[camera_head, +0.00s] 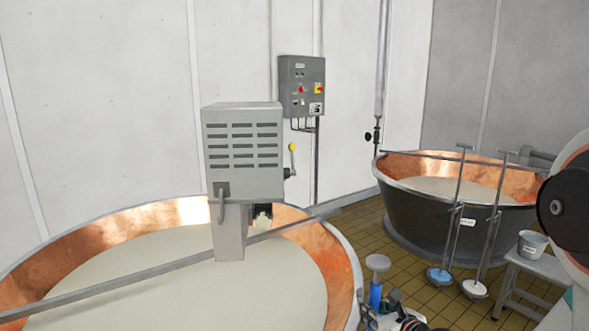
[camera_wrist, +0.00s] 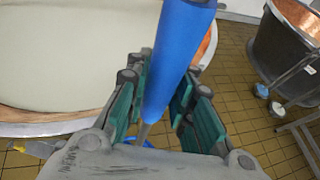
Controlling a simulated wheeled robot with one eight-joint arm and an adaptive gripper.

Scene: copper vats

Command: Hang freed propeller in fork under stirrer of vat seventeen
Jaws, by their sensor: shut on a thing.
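My gripper (camera_wrist: 158,84) is shut on a blue cylindrical grip (camera_wrist: 178,50) with a thin metal rod below it, between green finger pads. In the head view the blue grip (camera_head: 375,294) stands roughly upright with a grey disc (camera_head: 377,262) on top; I cannot tell whether this is the propeller. My gripper (camera_head: 392,303) is at the bottom, just outside the near vat's right rim. The near copper vat (camera_head: 337,262) holds pale liquid. Its grey stirrer box (camera_head: 242,145) sits above a beam, with a grey column (camera_head: 230,235) below. No vat number is readable on it, and no fork shows clearly.
A second vat (camera_head: 415,222) stands at the back right. Two rods with round feet (camera_head: 440,274) stand before it. A bucket (camera_head: 531,244) is on a small table (camera_head: 548,268) at right. A control box (camera_head: 302,86) is on the wall. Tiled floor (camera_head: 400,268) lies between the vats.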

